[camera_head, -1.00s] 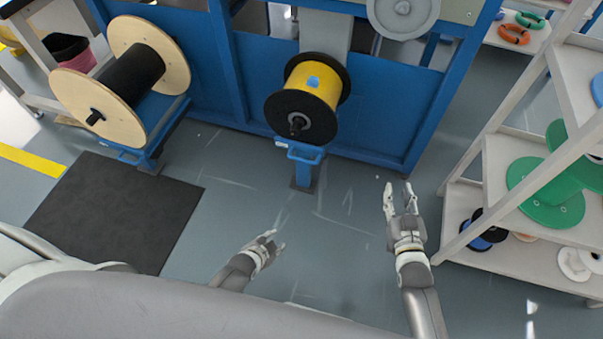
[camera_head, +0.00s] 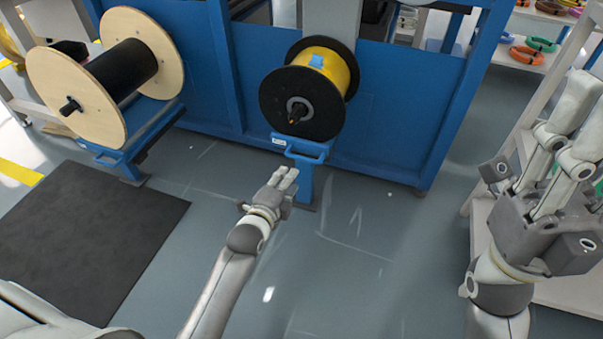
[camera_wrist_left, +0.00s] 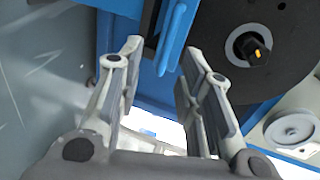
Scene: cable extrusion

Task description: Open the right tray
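The right tray is a blue support with a blue handle (camera_head: 308,154) at its front, below a black-flanged spool of yellow cable (camera_head: 336,66). My left gripper (camera_head: 287,176) is just in front of and below this handle in the head view. In the left wrist view its two fingers (camera_wrist_left: 162,55) are apart and empty. The blue handle (camera_wrist_left: 172,40) appears beyond the fingertips, in line with the gap between them; I see no contact. My right gripper (camera_head: 572,135) is raised large at the right of the head view, away from the tray; its finger gap is unclear.
A left tray (camera_head: 125,160) bears a wooden-flanged spool of black cable (camera_head: 125,70). Blue machine framing (camera_head: 395,130) stands behind. A shelf (camera_head: 480,215) is at the right, partly behind my right arm. The floor in front is clear, with a dark mat (camera_head: 85,235) at left.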

